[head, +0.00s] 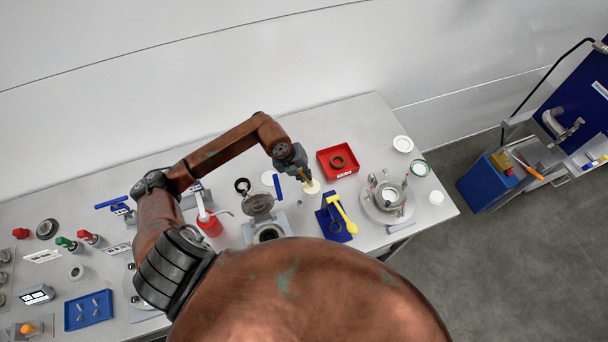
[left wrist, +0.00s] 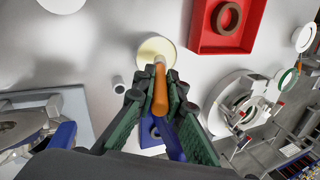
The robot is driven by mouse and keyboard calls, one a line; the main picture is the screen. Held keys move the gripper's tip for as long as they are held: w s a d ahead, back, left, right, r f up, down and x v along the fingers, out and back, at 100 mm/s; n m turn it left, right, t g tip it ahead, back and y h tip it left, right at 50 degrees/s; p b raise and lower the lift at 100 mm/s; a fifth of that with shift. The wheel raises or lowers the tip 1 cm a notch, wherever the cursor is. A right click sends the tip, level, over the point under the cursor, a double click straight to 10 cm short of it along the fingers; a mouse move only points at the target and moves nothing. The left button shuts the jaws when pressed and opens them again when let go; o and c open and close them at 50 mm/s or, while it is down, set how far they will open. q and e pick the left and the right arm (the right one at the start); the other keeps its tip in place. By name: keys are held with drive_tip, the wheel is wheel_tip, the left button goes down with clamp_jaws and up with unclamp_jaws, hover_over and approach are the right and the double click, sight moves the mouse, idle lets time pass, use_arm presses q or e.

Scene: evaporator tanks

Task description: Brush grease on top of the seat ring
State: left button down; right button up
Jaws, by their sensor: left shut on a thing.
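My left gripper (head: 302,175) is shut on a brush with an orange handle (left wrist: 160,92). The brush points away from the gripper, and its pale tip (left wrist: 159,61) overlaps a round cream-coloured dish (left wrist: 150,50), which looks like the grease. I cannot tell whether the tip touches it. The dish also shows in the head view (head: 312,187), partly behind the gripper. A round metal fitting with a ring-shaped opening (head: 388,195) stands to the right; the seat ring may be in it, but I cannot tell. My right gripper is not in view.
A red tray (head: 323,155) holds a brown ring (head: 338,162) just behind the gripper. A blue stand (head: 325,222) with a yellow tool (head: 342,212) lies in front. An open-lidded metal fitting (head: 258,205) stands left.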

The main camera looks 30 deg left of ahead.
use_arm(q)
drive_tip(key=shift+f, duration=0.4)
idle(0.9)
drive_tip(key=shift+r, duration=0.1)
drive_tip(key=shift+r, duration=0.6)
drive_tip(key=shift+r+p, duration=1.65)
drive_tip(key=shift+r, duration=0.65)
drive_tip(key=shift+r+p, duration=0.35)
drive_tip(key=shift+r, duration=0.2)
